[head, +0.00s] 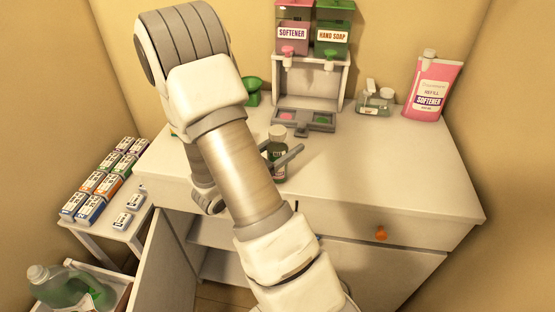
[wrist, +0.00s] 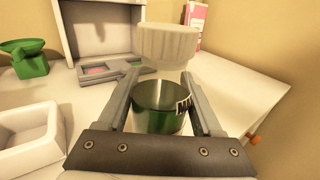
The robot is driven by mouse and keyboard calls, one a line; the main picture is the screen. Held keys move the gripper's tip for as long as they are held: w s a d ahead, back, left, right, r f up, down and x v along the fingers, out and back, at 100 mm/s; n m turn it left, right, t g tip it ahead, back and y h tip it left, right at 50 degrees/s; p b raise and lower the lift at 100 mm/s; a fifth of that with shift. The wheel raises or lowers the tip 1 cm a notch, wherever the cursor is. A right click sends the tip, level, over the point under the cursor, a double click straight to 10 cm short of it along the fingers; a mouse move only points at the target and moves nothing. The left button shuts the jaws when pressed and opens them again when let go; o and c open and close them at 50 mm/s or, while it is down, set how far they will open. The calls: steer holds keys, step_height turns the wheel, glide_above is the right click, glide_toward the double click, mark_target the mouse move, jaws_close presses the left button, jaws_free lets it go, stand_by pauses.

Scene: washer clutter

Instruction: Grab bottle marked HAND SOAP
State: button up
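A green container (head: 333,40) labelled HAND SOAP sits in the right half of a dispenser at the back of the counter. A smaller dark green bottle (head: 278,160) with a pale cap stands upright on the counter; its label is too small to read. The wrist view shows this bottle (wrist: 158,118) close up, with only part of its label visible beside the right finger. My gripper (wrist: 160,72) is low over the counter, with one finger on each side of the small bottle. The fingers look spread around it; firm contact does not show.
A pink SOFTENER container (head: 293,38) is left of the HAND SOAP one. Several small boxes (head: 104,180) sit on a left side table. The counter's right side is clear.

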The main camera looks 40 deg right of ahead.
mark_target(285, 131)
jaws_close()
steer(key=shift+r, duration=0.15)
steer(key=shift+r+p, duration=0.55)
step_height(285, 131, up, 3)
steer(key=shift+p, duration=1.25)
steer(key=s+d+r+p, duration=0.1)
steer(key=s+r+p, duration=0.4)
steer(key=s+p, duration=0.1)
steer(key=shift+s+d+p, duration=0.35)
steer(key=shift+s, duration=0.35)
